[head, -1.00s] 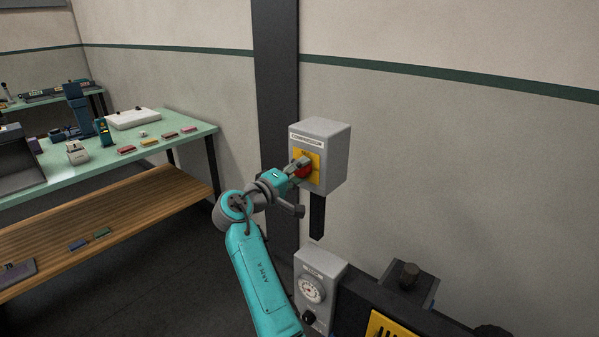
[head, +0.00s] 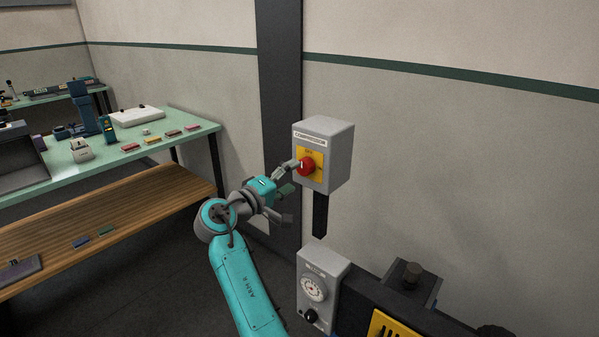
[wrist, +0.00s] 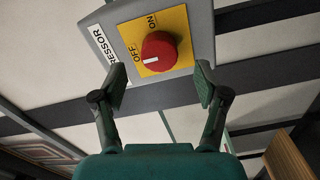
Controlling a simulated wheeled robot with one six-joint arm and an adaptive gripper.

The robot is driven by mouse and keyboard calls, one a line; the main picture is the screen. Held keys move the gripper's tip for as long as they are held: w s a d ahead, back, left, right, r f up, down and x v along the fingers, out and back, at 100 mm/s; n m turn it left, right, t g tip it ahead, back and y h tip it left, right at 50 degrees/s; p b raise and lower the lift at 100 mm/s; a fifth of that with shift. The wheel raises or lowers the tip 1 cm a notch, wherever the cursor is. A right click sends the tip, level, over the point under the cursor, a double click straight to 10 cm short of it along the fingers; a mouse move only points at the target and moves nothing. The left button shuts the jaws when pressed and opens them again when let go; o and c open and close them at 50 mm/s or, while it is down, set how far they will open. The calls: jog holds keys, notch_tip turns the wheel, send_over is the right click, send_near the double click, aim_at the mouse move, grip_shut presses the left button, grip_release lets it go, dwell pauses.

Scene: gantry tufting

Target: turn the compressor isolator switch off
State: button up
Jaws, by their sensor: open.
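My gripper (head: 288,170) is just left of the knob in the head view. In the wrist view my gripper (wrist: 160,86) is open, its fingers apart below the knob, with nothing between them and not touching it.
A grey box with a dial (head: 322,285) is below the switch, beside a dark machine (head: 385,300) with a yellow panel. A dark post (head: 280,90) stands behind my gripper. A green bench (head: 190,125) with several small items is at the left.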

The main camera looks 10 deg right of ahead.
jog(key=v, duration=0.7)
